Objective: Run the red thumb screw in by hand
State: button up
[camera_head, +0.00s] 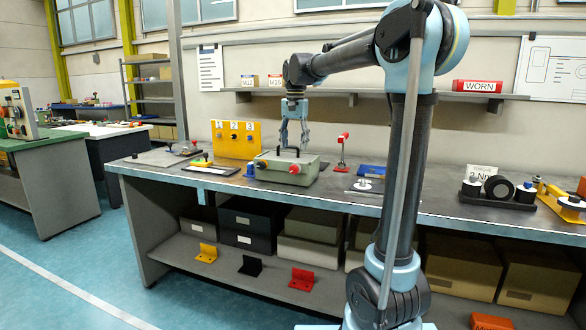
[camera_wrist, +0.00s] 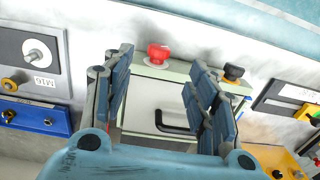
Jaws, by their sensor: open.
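The red thumb screw (camera_head: 294,169) sits on the front face of a grey-green box (camera_head: 313,172), towards its right end. In the wrist view the red thumb screw (camera_wrist: 158,54) shows at the box's top edge, beyond and between my finger tips; its shank is hidden. A dark knob (camera_head: 261,164) is on the same face at the left; it also shows in the wrist view (camera_wrist: 233,72). A black handle (camera_wrist: 172,122) lies on the lid. My gripper (camera_head: 294,147) points down above the box, open and empty, apart from the screw.
A yellow panel numbered 1 to 3 (camera_head: 236,133) stands behind left. A red-topped stand (camera_head: 343,150) is at the right of the box, with a blue tray (camera_head: 372,171) beyond. The bench front edge is close.

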aim_at(296, 167)
notch_tip(296, 167, down, 10)
jog(key=shift+a+r, duration=0.15)
dwell(0.3)
jog(key=shift+c, duration=0.6)
jog(key=c, duration=1)
jog(key=o, duration=0.3)
jog(key=shift+c, duration=1.3)
jog(key=shift+d+y, duration=0.25)
jog(key=shift+y, duration=0.45)
jog(key=shift+s+d+t+y, duration=0.15)
jog(key=shift+t+y, duration=0.35)
jog(key=shift+y, duration=0.6)
jog(key=shift+w+d+t+y, duration=0.1)
jog(key=shift+t+y, duration=0.4)
jog(key=shift+y, duration=0.6)
jog(key=o, duration=1)
jog(key=shift+o, duration=0.2)
jog(key=shift+s+a, duration=0.1)
jog(key=shift+s, duration=0.05)
